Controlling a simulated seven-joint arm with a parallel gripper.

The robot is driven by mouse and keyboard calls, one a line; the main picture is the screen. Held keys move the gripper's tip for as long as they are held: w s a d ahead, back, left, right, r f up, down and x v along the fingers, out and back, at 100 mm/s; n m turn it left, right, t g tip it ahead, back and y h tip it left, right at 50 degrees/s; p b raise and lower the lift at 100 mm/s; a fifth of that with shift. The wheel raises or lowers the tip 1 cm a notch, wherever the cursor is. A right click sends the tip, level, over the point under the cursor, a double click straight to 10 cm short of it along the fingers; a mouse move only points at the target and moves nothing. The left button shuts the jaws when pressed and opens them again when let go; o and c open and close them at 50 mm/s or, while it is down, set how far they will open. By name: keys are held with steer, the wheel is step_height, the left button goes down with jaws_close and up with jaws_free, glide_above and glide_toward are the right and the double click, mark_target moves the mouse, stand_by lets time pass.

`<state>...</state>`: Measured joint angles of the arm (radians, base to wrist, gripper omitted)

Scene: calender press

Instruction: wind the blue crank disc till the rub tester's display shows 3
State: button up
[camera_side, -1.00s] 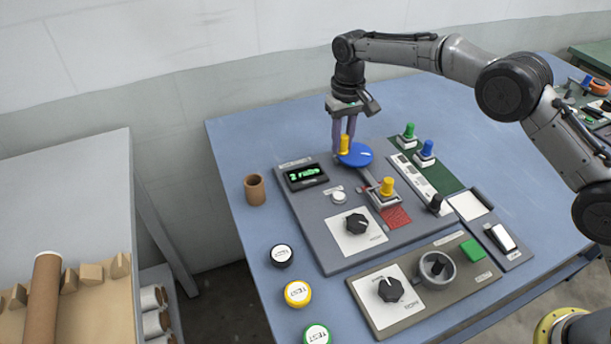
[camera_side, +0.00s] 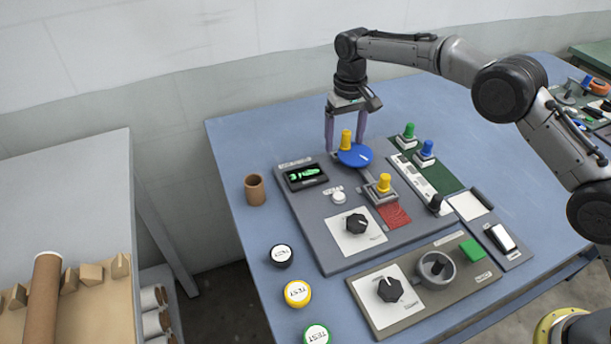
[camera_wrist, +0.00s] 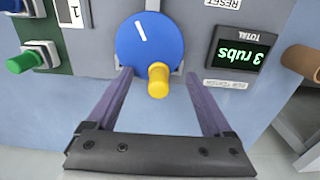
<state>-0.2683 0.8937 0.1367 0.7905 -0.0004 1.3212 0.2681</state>
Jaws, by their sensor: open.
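The blue crank disc (camera_side: 356,156) lies at the back of the grey rub tester panel (camera_side: 318,215). It also shows in the wrist view (camera_wrist: 148,42), with a white mark on its face. Its yellow crank knob (camera_wrist: 158,80) stands upright on the disc's rim, also seen in the side view (camera_side: 346,139). My gripper (camera_wrist: 158,82) is open, its two purple fingers on either side of the yellow knob with gaps, touching nothing that I can see. The display (camera_wrist: 238,50) reads "3 rubs" in green; it also shows in the side view (camera_side: 306,176).
A second yellow knob on a slide (camera_side: 385,184) and a black dial (camera_side: 357,223) sit nearer on the panel. Green and blue plungers (camera_side: 426,150) stand to the right. A brown cup (camera_side: 255,190) stands left of the panel. The blue table behind the disc is clear.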

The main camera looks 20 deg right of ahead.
steer(key=shift+r, duration=3)
